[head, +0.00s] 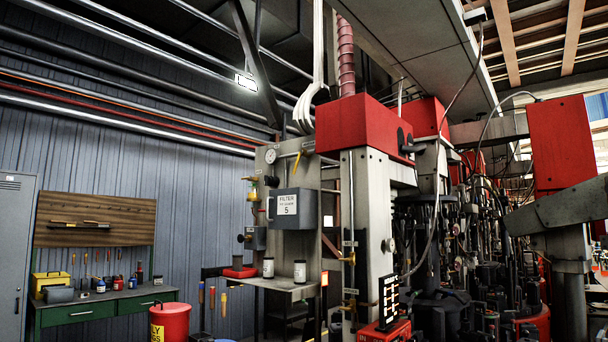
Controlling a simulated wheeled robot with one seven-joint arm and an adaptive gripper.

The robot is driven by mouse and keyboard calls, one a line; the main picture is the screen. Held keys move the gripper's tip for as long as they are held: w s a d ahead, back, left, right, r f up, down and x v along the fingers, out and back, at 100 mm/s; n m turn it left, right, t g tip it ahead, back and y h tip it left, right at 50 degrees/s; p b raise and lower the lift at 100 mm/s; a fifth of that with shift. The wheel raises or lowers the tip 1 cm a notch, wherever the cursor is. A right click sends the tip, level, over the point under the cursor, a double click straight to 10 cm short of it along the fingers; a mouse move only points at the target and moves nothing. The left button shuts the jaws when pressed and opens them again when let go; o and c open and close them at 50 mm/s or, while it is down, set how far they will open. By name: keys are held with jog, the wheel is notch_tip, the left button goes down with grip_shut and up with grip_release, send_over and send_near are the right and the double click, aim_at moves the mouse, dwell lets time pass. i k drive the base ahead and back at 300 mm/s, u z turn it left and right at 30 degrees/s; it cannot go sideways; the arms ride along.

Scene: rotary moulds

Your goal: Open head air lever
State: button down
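The moulding machine (372,220) stands at centre right, with red top covers and a pale grey column. Small yellow levers show on its pipework. One yellow lever (297,161) hangs slanted from the pipe beside the round gauge (271,156). Another yellow fitting (348,258) sits on the thin pipe along the front of the column. I cannot tell which of these is the head air lever, nor whether either valve is open. My gripper is not in view.
A grey filter box (291,209) and a small shelf (285,287) with two jars stand left of the column. A red bin (170,322) stands in front of the green workbench (90,312). A grey slanted beam (560,207) crosses at the right.

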aim_at(301, 151)
jog(key=u, duration=0.25)
jog(key=i, duration=1.3)
jog(key=z, duration=0.55)
